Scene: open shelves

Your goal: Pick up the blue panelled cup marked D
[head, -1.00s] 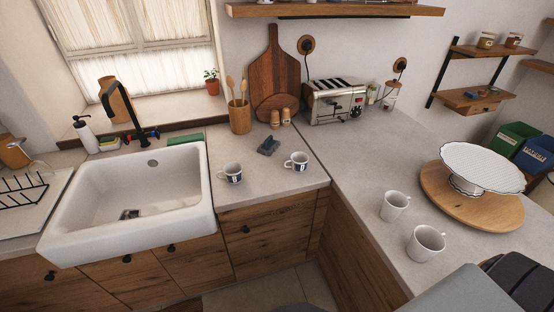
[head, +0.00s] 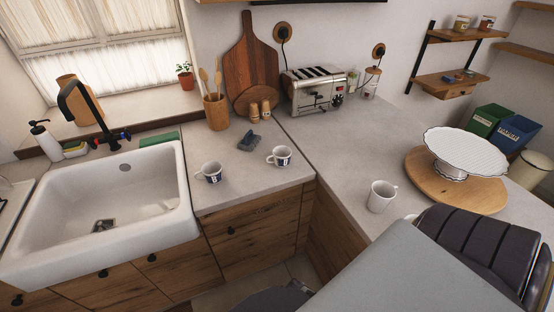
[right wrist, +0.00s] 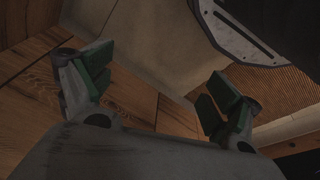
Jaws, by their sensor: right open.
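Two white cups with dark blue panels stand upright on the counter right of the sink. One blue panelled cup (head: 209,173) is nearer the sink; the other blue panelled cup (head: 280,157) is farther right. Each panel bears a small pale mark, too small to read surely, so I cannot tell which is D. My right gripper (right wrist: 158,84) is open and empty in the right wrist view, with wooden cabinet fronts and floor behind it. No cup shows between its fingers. My right arm fills the head view's lower right. My left gripper is not in view.
A plain white cup (head: 381,196) stands on the right counter, near a cake stand (head: 466,150) on a round board (head: 480,192). A grey-blue object (head: 249,141) lies behind the panelled cups. The sink (head: 100,225) is left; a toaster (head: 315,90) stands behind.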

